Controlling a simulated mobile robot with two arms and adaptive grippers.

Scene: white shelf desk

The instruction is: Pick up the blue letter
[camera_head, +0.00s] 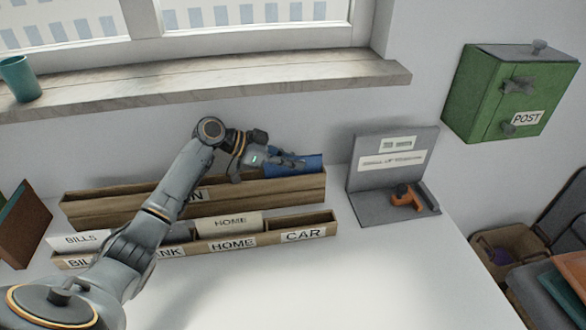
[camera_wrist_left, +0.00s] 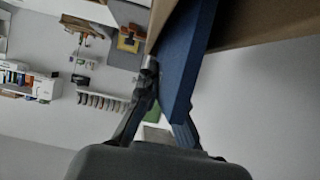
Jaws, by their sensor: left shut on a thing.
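The blue letter (camera_head: 300,166) is a flat blue piece standing at the right part of the long rear wooden box (camera_head: 290,188), with its upper part showing above the front wall. My left gripper (camera_head: 292,163) is over the box and shut on the letter's edge. In the left wrist view the blue letter (camera_wrist_left: 184,55) runs between the two fingers of the left gripper (camera_wrist_left: 165,105). The letter's lower part is hidden behind the box wall. My right gripper is not in view.
A front organizer (camera_head: 280,240) labelled BILLS, HOME and CAR stands before the box. A grey stand (camera_head: 365,205) with an orange tool (camera_head: 408,200) is to the right. A green POST box (camera_head: 480,95) hangs on the wall. The windowsill (camera_head: 250,85) runs above. The white desk front is clear.

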